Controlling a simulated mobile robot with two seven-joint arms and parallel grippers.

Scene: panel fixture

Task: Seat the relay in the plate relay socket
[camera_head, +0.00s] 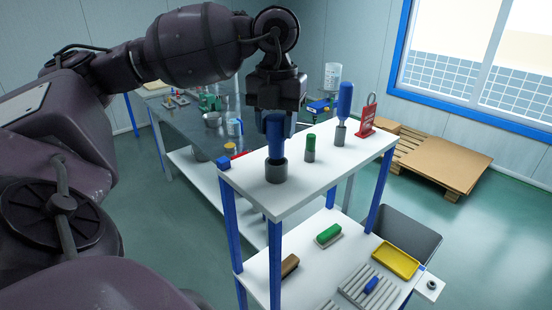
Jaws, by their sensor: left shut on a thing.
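My left gripper (275,117) points down over the near end of a white shelf top and is shut on the upper part of a blue handle-like piece (275,143). The blue piece is upright, its lower end in or just behind the rim of a grey round holder (276,172); I cannot tell how deep it sits. I cannot tell for sure which thing is the relay. No plate relay socket is clearly recognisable. My right gripper is out of view.
On the white shelf top (312,180) stand a green piece (310,142), a second blue handle (345,100) in a grey holder and a red tag stand (367,122). Below are a green-topped brush-like block (328,234) and a yellow tray (395,262). A cluttered table stands behind.

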